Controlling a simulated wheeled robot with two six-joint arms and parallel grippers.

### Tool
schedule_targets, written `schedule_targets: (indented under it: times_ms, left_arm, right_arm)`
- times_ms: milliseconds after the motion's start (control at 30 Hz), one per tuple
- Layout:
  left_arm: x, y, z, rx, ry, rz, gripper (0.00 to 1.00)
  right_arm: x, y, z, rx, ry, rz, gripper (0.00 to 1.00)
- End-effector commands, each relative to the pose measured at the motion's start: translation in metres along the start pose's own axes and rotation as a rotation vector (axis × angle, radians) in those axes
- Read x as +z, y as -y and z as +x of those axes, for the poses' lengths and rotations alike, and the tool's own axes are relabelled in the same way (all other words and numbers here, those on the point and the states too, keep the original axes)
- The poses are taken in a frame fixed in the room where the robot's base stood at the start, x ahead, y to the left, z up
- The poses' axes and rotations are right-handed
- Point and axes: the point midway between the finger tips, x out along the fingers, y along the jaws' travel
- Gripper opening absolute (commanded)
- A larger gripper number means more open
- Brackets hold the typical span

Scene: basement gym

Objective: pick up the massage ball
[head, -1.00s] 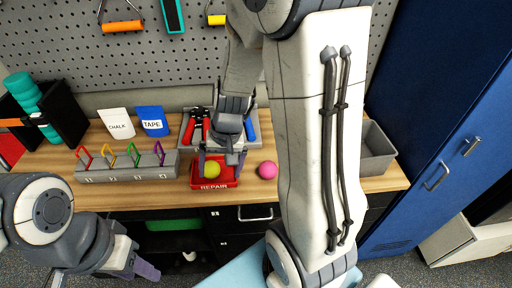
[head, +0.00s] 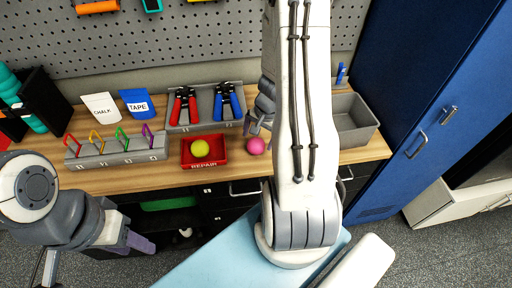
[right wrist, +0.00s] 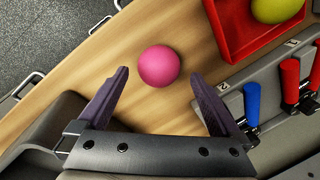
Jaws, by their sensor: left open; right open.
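A pink ball (head: 255,146) rests on the wooden bench just right of a red tray (head: 186,161) marked REPAIR. A yellow-green ball (head: 200,148) sits in that tray. No label shows which is the massage ball. My right gripper (head: 258,125) is open and empty by the pink ball, partly hidden by my arm. In the right wrist view the pink ball (right wrist: 159,66) lies ahead, between the lines of the spread fingers, with no clear contact. The yellow-green ball (right wrist: 277,8) is at top right there. My left gripper (head: 138,243) is open and empty, low in front of the bench.
Behind the tray, a grey holder (head: 206,126) holds red-handled (head: 184,104) and blue-handled tools (head: 228,100). A grey bin (head: 358,145) stands at right. A rack with coloured carabiners (head: 115,153) and CHALK (head: 100,107) and TAPE (head: 138,103) pouches are left. Blue lockers (head: 430,100) bound the right.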

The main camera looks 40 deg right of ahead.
Motion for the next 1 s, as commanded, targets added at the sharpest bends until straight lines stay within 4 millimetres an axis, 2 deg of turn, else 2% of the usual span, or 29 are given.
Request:
schedule_targets:
  times_ms: [33, 200, 533, 667, 700, 767, 1000]
  left_arm:
    - [0.000, 0.001, 0.007, 0.000, 0.000, 0.000, 0.45]
    - [0.001, 0.001, 0.018, 0.000, 0.000, 0.001, 0.45]
    - [0.001, 0.001, 0.019, 0.000, 0.000, 0.001, 0.45]
    - [0.001, 0.001, 0.019, 0.000, 0.000, 0.001, 0.45]
    - [0.001, 0.001, 0.019, 0.000, 0.000, 0.001, 0.45]
    - [0.001, 0.001, 0.019, 0.000, 0.000, 0.001, 0.45]
    - [0.001, 0.001, 0.018, 0.000, 0.000, 0.001, 0.45]
  right_arm:
    - [0.000, -0.002, 0.013, 0.003, 0.003, 0.002, 1.00]
    - [-0.001, -0.003, 0.036, 0.001, 0.002, -0.001, 1.00]
    - [-0.001, -0.002, 0.040, 0.000, 0.000, -0.001, 1.00]
    - [-0.001, -0.002, 0.040, 0.000, 0.001, -0.001, 0.50]
    - [-0.001, -0.002, 0.040, 0.000, 0.001, -0.001, 0.35]
    - [-0.001, -0.002, 0.040, 0.000, 0.001, -0.001, 0.13]
    - [-0.001, -0.002, 0.038, 0.000, 0.000, -0.002, 0.12]
